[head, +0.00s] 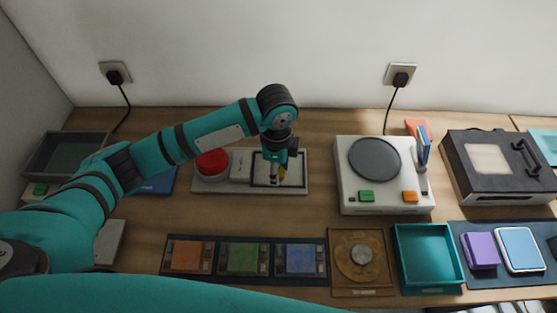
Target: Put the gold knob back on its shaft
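My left gripper (276,178) points down over the black-framed pale panel (297,181) of a white base (218,187) that also carries a red dome (212,163). A small gold-yellow piece shows right at its fingertips; it may be the gold knob (283,174), but it is too small to be sure. I cannot tell whether the fingers are closed on it or just beside it. No bare shaft can be made out; the gripper hides part of the panel. My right gripper is not in view.
A white record player (350,193) with a grey platter stands to the right, then a black box (470,190). In front lie a dark tray of coloured modules (243,259), a gold plate (343,282) and a teal tray (402,281). Bare wood (250,215) separates the rows.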

